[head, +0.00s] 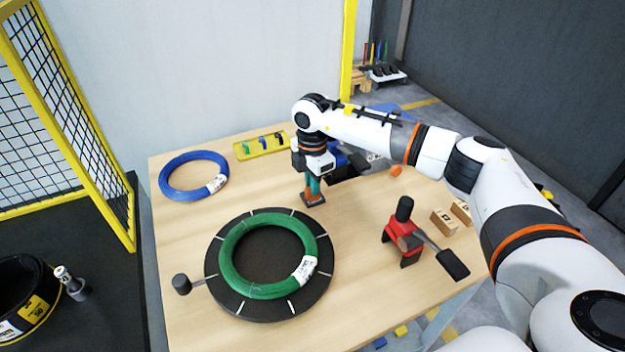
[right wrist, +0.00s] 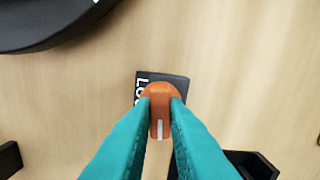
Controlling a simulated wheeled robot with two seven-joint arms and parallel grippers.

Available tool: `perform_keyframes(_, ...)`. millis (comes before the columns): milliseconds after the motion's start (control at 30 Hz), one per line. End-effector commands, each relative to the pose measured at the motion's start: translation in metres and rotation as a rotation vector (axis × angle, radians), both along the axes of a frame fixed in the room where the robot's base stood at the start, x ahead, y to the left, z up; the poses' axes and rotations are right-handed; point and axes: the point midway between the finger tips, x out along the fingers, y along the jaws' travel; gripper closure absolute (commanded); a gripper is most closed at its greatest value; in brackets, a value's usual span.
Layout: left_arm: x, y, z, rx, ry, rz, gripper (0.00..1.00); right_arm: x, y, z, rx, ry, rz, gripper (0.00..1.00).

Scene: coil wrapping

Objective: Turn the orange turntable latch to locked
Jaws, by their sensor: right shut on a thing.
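The orange latch (right wrist: 158,122) sits on a small dark base plate (right wrist: 178,86) with partly hidden white lettering. In the right wrist view its white mark points toward the bottom of the picture. My right gripper (right wrist: 158,105) is shut on the latch, with a teal finger on each side. In the head view the right gripper (head: 312,186) comes down onto the latch (head: 309,196), beside the turntable. The black turntable (head: 213,268) carries a green coil (head: 232,277) lying flat. My left gripper is not in view.
A blue coil (head: 166,181) lies at the table's back left, near a yellow tray (head: 242,152). A red tool (head: 403,240) with black handles and small wooden blocks (head: 443,222) are at the right. A black knob (head: 181,284) sticks out left of the turntable.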

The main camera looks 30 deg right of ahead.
Motion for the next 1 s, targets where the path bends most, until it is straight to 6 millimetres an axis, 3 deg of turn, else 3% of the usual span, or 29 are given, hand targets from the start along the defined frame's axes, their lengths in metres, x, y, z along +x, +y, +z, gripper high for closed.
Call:
perform_keyframes(300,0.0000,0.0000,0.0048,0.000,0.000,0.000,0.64,0.0010,-0.0008,0.0017,-0.002,-0.004,-0.123,1.00)
perform_keyframes(867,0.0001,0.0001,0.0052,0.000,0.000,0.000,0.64,0.0011,-0.0009,0.0015,-0.001,-0.004,-0.149,1.00)
perform_keyframes(900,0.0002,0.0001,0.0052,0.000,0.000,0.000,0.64,0.0011,-0.0009,0.0015,-0.001,-0.004,-0.149,0.80)
perform_keyframes(1000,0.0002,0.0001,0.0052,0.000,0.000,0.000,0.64,0.0009,-0.0007,0.0012,-0.001,-0.003,-0.148,0.65)
